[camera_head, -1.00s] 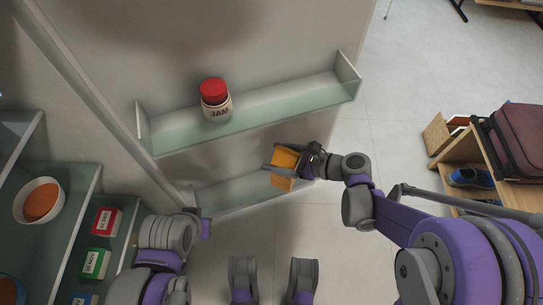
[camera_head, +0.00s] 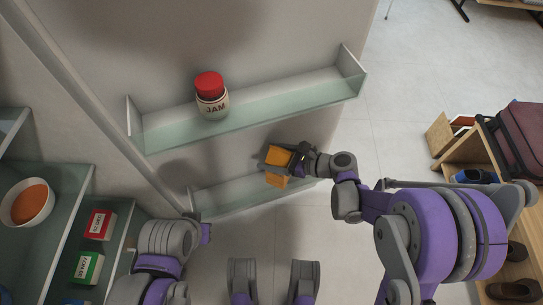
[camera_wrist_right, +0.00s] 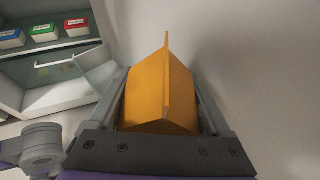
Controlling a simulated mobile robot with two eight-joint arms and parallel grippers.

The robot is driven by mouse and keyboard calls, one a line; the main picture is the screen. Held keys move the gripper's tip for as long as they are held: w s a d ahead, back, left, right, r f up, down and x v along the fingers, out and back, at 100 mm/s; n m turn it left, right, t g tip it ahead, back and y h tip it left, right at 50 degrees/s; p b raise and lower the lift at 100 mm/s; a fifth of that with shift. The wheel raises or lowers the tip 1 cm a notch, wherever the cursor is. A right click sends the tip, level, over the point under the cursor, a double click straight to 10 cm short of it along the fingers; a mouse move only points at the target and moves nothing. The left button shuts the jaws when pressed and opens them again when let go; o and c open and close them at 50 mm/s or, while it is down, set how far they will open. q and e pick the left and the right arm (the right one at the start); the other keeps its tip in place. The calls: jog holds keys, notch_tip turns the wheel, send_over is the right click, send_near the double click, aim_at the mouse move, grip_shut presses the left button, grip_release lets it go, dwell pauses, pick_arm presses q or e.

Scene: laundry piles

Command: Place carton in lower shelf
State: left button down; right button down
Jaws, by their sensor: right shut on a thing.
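An orange carton (camera_head: 278,157) is in my right gripper (camera_head: 281,160), over the right part of the lower door shelf (camera_head: 240,192). In the right wrist view the carton (camera_wrist_right: 161,98) has a gabled top with a ridge and sits between the two fingers of the right gripper (camera_wrist_right: 165,105), which is shut on it. The gripper hides part of the carton in the head view, and I cannot tell whether the carton touches the shelf. Of my left arm only links show at the lower left; its gripper jaws are not visible.
The upper door shelf (camera_head: 250,110) holds a jam jar (camera_head: 211,96) with a red lid. The left part of the lower shelf looks empty. At left, fridge shelves hold a bowl (camera_head: 27,203), a red box (camera_head: 99,224) and a green box (camera_head: 88,267). A wooden rack (camera_head: 462,160) stands right.

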jog(key=shift+r, duration=0.1)
jog(key=shift+f, duration=0.2)
grip_release()
